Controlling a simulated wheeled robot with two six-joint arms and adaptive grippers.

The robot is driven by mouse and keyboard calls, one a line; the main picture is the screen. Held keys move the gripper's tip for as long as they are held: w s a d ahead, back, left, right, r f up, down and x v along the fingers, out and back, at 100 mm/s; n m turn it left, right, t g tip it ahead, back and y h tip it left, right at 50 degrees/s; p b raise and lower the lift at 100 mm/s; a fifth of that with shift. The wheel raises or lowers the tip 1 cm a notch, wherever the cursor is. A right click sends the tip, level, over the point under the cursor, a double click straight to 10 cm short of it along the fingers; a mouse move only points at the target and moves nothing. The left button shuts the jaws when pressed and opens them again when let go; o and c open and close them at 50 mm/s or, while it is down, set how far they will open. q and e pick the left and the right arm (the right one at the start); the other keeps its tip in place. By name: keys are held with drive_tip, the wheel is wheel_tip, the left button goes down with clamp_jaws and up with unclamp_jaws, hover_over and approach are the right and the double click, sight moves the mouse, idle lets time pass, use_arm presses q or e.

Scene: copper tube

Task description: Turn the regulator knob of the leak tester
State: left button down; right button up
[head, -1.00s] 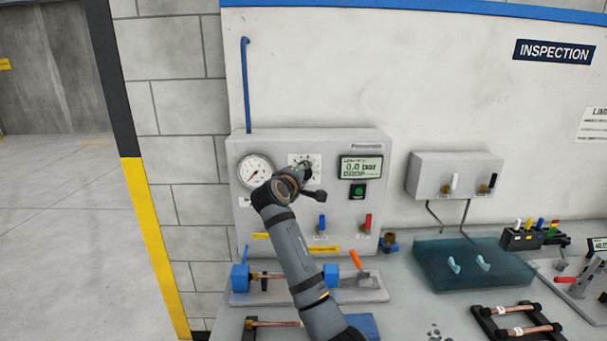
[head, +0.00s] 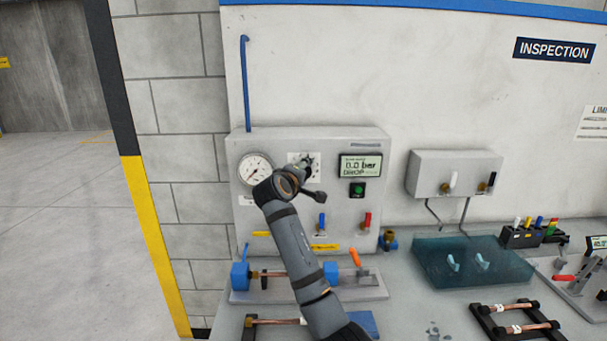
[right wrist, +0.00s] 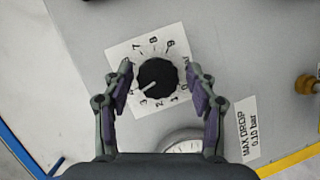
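The leak tester (head: 372,205) is a grey box against the wall. Its regulator knob (right wrist: 157,78) is black and round, with a white pointer mark toward the lower left of a white numbered dial plate. My right gripper (right wrist: 158,72) is open, with one finger on each side of the knob; gaps show between pads and knob. In the head view my right gripper (head: 306,168) is at the dial plate (head: 293,158) and mostly hides the knob. The pressure gauge (head: 255,168) is left of it. The display (head: 359,166) appears to read 0.0 bar. My left gripper is not in view.
Below the dial are a blue lever (head: 321,222) and a red lever (head: 367,220). A tube fixture with blue clamps (head: 240,276) stands on the bench in front. A blue translucent tray (head: 425,265) and a tube rack (head: 488,323) lie to the right.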

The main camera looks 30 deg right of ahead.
drive_tip(key=shift+r, duration=0.1)
drive_tip(key=v, duration=1.2)
